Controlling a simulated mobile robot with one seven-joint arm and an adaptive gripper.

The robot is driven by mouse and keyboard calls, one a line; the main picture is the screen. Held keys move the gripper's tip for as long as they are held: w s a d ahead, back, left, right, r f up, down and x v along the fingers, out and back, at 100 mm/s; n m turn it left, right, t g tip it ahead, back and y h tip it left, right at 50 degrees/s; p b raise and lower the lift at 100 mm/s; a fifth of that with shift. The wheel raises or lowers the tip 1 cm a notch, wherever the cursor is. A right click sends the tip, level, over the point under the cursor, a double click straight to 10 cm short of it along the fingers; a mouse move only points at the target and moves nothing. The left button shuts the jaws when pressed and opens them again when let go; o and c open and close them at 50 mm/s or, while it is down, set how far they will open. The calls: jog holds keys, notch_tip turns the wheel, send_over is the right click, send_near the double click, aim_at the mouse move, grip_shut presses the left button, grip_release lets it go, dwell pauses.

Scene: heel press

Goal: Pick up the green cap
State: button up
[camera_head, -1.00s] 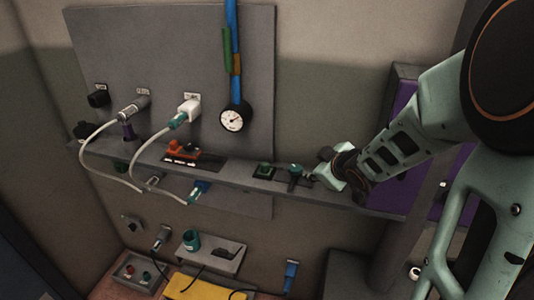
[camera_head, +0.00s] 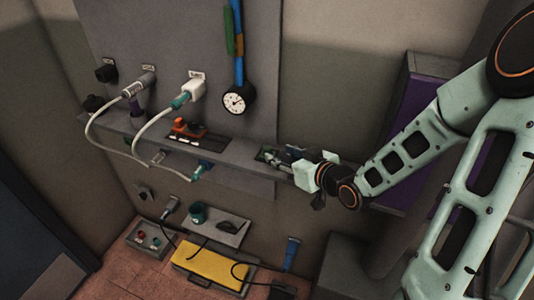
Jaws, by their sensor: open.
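My gripper (camera_head: 274,157) is open at the right part of the grey ledge (camera_head: 235,150), its fingers pointing left along it. A small green piece (camera_head: 262,155) shows at the fingertips, partly covered by them; I cannot tell whether they touch it. A dark green-topped knob that stood on the ledge right of this piece is now hidden behind my gripper. I cannot tell for sure which of these is the green cap. A teal cup-shaped piece (camera_head: 198,213) sits on the lower shelf (camera_head: 232,239), well apart from my gripper.
A round gauge (camera_head: 236,100) hangs on a blue strap above the ledge. White cables run from plugs (camera_head: 193,91) on the grey panel. An orange item (camera_head: 190,127) sits on the ledge left of my gripper. A yellow-topped box (camera_head: 210,265) lies below.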

aim_at(270, 150)
jog(key=shift+x, duration=3.4)
jog(key=shift+c, duration=0.6)
grip_shut()
